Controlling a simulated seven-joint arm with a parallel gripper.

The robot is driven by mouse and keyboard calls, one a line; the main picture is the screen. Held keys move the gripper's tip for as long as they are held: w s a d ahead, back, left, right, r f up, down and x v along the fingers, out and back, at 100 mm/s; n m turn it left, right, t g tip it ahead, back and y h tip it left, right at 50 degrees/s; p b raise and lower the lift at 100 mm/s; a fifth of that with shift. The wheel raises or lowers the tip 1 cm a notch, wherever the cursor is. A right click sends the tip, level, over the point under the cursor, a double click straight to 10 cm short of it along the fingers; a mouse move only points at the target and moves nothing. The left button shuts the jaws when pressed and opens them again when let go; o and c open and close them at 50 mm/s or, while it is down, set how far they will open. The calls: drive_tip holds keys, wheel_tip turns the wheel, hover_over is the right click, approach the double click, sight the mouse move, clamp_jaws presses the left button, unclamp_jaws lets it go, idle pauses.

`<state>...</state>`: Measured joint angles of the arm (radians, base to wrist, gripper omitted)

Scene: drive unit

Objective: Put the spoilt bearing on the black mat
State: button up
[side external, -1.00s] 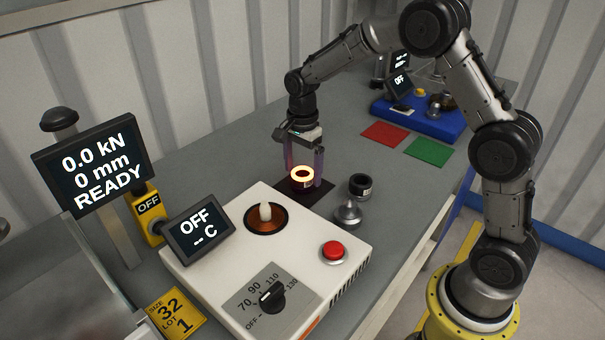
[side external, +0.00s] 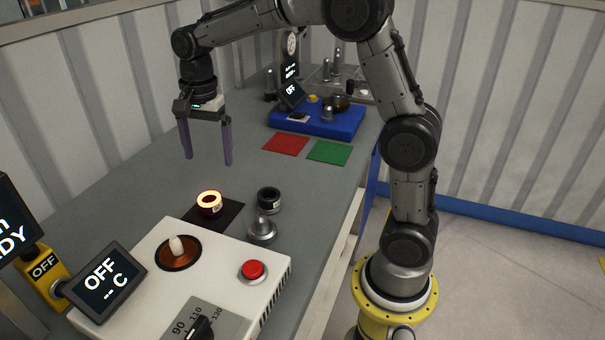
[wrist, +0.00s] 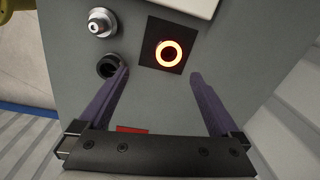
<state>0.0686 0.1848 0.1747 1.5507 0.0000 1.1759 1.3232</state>
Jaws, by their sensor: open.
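A bearing ring with a glowing orange top (side external: 209,203) sits on the black mat (side external: 230,216), behind the white heater box. It also shows on the mat in the wrist view (wrist: 169,54), with nothing around it. My gripper (side external: 207,162) is open and empty, raised above the bench, behind and clear of the glowing bearing. In the wrist view the two purple fingers (wrist: 160,82) are wide apart, with bare bench between them. A dark ring (side external: 269,199) stands on the bench just right of the mat.
A silver knobbed part (side external: 262,231) stands near the dark ring. The white heater box (side external: 200,270) has a red button (side external: 253,270) and an OFF screen (side external: 108,283).

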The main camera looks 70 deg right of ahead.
drive_tip(key=s+a+r+n+t, duration=0.1)
drive_tip(key=s+r+n, duration=0.25)
drive_tip(key=s, duration=0.35)
drive_tip(key=s+a+r+n+t, duration=0.1)
drive_tip(key=s+r+n+t, duration=0.1)
drive_tip(key=s+n, duration=0.4)
drive_tip(key=s+f+n+t, duration=0.1)
drive_tip(key=s+f+n, duration=0.1)
drive_tip(key=s, duration=0.4)
drive_tip(key=s+f+n+t, duration=0.1)
drive_tip(key=s+n, duration=0.3)
drive_tip(key=s, duration=0.2)
drive_tip(key=shift+s+a+f, duration=0.35)
drive_tip(key=shift+a+f, duration=0.05)
drive_tip(key=shift+a, duration=0.05)
